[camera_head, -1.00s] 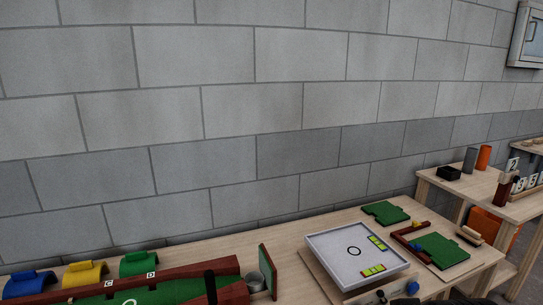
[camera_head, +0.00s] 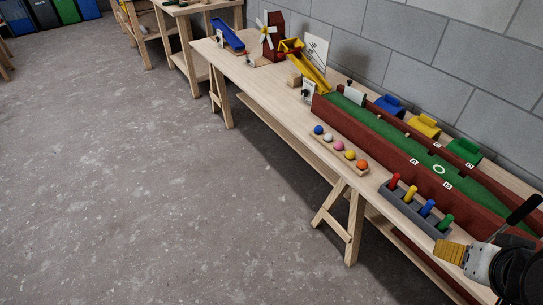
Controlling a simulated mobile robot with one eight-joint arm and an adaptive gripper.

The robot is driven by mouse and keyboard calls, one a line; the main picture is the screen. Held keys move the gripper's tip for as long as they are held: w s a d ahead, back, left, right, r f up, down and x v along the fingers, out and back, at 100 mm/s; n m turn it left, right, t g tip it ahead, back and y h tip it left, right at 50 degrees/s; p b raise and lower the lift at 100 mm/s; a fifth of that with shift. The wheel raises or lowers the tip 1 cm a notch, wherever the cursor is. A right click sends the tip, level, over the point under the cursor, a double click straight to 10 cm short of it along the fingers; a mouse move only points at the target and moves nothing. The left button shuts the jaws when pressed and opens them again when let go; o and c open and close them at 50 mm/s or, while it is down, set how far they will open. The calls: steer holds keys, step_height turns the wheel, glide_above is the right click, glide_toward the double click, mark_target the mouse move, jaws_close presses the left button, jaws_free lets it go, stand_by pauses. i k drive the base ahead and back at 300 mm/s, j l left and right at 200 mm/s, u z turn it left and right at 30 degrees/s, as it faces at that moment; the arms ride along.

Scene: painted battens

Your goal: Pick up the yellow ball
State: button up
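The yellow ball (camera_head: 350,155) sits in a small wooden rack (camera_head: 330,153) near the table's front edge. It lies between a pink ball (camera_head: 339,146) and an orange ball (camera_head: 362,164). A white ball (camera_head: 327,137) and a blue ball (camera_head: 318,130) sit farther along the same rack.
A grey tray (camera_head: 390,196) with several coloured pegs stands between the rack and my gripper. A long red-walled green lane (camera_head: 385,132) runs behind. A yellow ramp (camera_head: 313,70) and a windmill (camera_head: 272,37) stand farther left. The floor (camera_head: 150,170) in front is clear.

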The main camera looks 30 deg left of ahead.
mark_target(351, 155)
steer(key=u, duration=0.55)
steer(key=i+j+z, duration=0.15)
steer(key=j+z, duration=0.15)
steer(key=z, duration=0.15)
steer(key=i+j+z, duration=0.1)
steer(key=j+z, duration=0.2)
steer(key=z, duration=0.2)
steer(key=j+z, duration=0.45)
steer(key=i+l, duration=0.05)
steer(key=l, duration=0.05)
